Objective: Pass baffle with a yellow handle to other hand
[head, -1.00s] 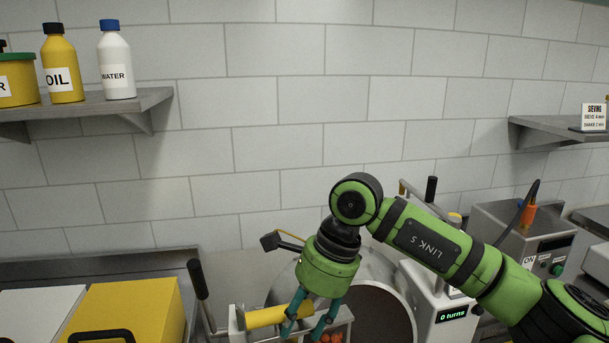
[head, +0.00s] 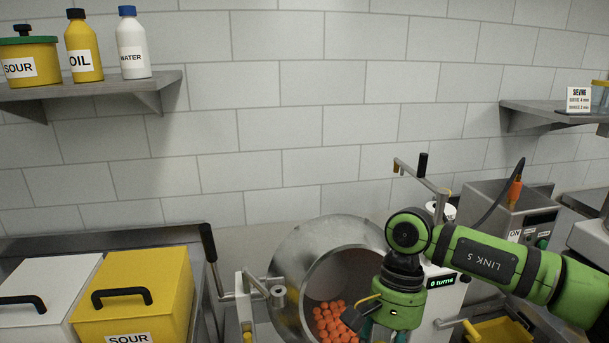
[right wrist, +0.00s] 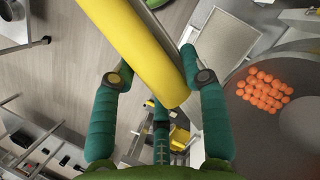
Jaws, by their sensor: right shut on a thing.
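The baffle's yellow handle (right wrist: 122,38) runs between the two teal fingers of my right gripper (right wrist: 157,68) in the right wrist view. The right gripper is shut on it. A grey strip shows along the handle at the top edge; the rest of the baffle is out of frame. In the head view my right gripper (head: 384,333) is at the bottom edge, in front of the steel drum, with its fingertips and the baffle cut off below. My left gripper is in neither current view.
An open steel drum (head: 302,262) holds several orange balls (head: 332,322). A yellow bin (head: 150,283) and a white bin (head: 45,295) stand at the left. A black-handled lever (head: 212,255) rises beside the drum. Shelves are on the wall at both sides.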

